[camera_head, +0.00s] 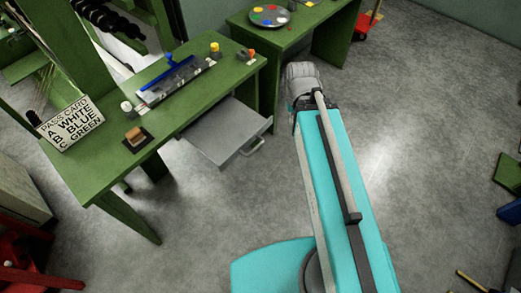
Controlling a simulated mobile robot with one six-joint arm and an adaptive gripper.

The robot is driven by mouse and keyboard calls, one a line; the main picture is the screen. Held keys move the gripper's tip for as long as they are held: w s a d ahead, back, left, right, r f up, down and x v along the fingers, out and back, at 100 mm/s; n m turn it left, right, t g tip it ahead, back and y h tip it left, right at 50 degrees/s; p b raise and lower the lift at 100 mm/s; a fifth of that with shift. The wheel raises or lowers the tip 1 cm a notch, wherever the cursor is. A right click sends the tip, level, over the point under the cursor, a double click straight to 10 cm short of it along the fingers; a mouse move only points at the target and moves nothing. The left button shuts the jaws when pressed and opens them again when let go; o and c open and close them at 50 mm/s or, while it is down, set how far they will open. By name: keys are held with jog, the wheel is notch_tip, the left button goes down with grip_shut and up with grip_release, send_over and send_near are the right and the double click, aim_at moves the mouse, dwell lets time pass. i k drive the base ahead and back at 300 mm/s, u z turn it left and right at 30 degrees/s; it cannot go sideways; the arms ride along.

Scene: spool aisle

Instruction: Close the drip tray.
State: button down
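The drip tray (222,132) is a flat grey drawer under the front edge of the green bench (88,172). It is pulled out toward the lower right and looks empty. Its pale handle (255,147) sticks out from the front end. My turquoise arm reaches up the picture just to the right of the tray, apart from the handle in this view. The arm ends in a grey joint near the second bench. My gripper's fingers do not show; the arm hides whatever lies beyond that joint.
On the bench are a pass card sign (69,124), a brown block on a dark pad (134,137), a blue-handled tool (172,70) and small pots. A second green bench (326,14) holds a paint palette (269,16). The grey floor (222,215) before the tray is clear.

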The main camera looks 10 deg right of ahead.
aim_at(223, 132)
jog(key=k, duration=0.9)
jog(key=u, duration=0.2)
